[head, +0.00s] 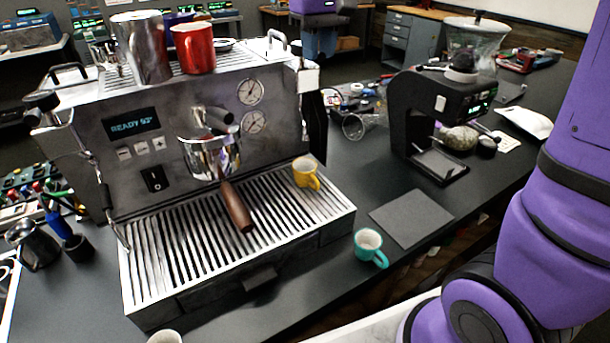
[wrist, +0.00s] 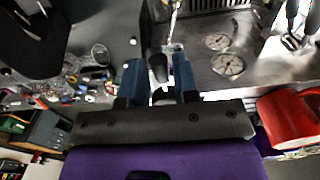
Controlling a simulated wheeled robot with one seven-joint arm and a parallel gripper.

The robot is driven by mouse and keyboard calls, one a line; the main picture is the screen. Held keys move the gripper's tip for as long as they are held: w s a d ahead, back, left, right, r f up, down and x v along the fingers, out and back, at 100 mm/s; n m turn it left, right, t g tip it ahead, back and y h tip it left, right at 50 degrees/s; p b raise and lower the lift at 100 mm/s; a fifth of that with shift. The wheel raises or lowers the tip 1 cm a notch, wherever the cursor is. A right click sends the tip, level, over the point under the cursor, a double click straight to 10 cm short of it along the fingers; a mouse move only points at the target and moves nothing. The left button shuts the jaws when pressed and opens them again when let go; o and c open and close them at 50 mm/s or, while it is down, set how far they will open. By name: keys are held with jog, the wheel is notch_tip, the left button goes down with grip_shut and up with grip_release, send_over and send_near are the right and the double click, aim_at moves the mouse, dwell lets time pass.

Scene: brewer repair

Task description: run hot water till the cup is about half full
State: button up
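The espresso machine (head: 180,115) shows "READY 93°" on its display. A yellow cup (head: 305,174) stands upright at the right end of its slatted drip tray (head: 165,250); its fill level cannot be made out. In the wrist view my gripper's blue fingers (wrist: 157,80) are apart, on either side of a black knob (wrist: 157,68) at the machine's right edge. I cannot tell whether they touch it. A thin metal spout (wrist: 173,18) shows beyond the knob. In the head view the gripper (head: 319,42) appears behind the machine's top right corner, partly cut off and hidden.
A red mug (head: 194,48) and a metal pitcher (head: 142,48) stand on the machine's top; the mug (wrist: 287,118) is close right of my gripper. A teal cup (head: 369,247) stands on the counter. A grinder (head: 425,120) and a clear glass (head: 356,127) are to the right.

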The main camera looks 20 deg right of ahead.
dwell(0.3)
jog(key=w+d+n, duration=0.1)
jog(key=n, duration=0.2)
jog(key=w+d+n, duration=0.1)
jog(key=d+n, duration=0.1)
jog(key=n, duration=0.1)
jog(key=w+d+n, duration=0.1)
jog(key=n, duration=0.3)
jog(key=shift+d, duration=0.15)
dwell(0.7)
dwell(4.5)
